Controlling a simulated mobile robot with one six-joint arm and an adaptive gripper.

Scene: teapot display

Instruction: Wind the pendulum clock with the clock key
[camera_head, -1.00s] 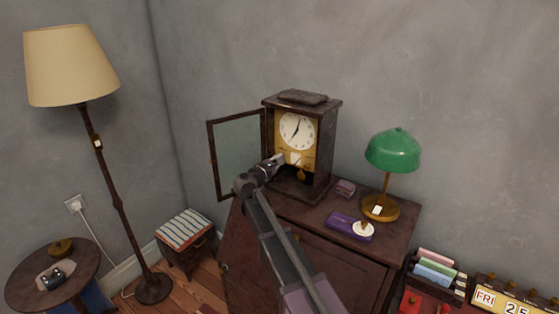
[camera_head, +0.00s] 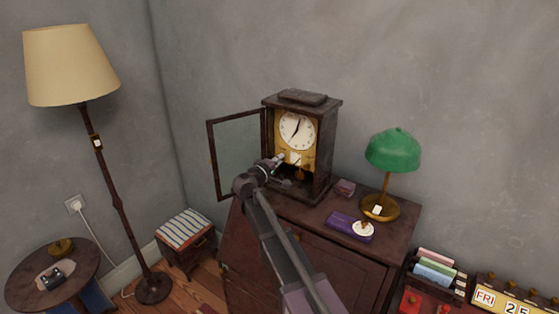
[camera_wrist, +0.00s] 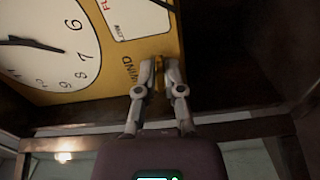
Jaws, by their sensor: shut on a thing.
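The pendulum clock (camera_head: 325,143) stands upright on the dark wooden cabinet, with its glass door (camera_head: 238,150) swung open to the left. Its white dial (camera_head: 297,130) sits on a yellow-gold plate, with a pendulum below. My gripper (camera_head: 279,159) reaches in at the clock's open front, just below the dial. In the wrist view, my gripper (camera_wrist: 158,66) is shut on a small brass-coloured piece, the clock key (camera_wrist: 158,77), at the plate beside the printed word "WIND". The fingers hide most of the key, and I cannot tell how deep it sits.
A green desk lamp (camera_head: 392,152) and a purple box (camera_head: 345,226) stand right of the clock on the cabinet (camera_head: 325,255). A small dark pink box (camera_head: 345,187) lies beside the clock. The open door and the clock's side walls flank my gripper.

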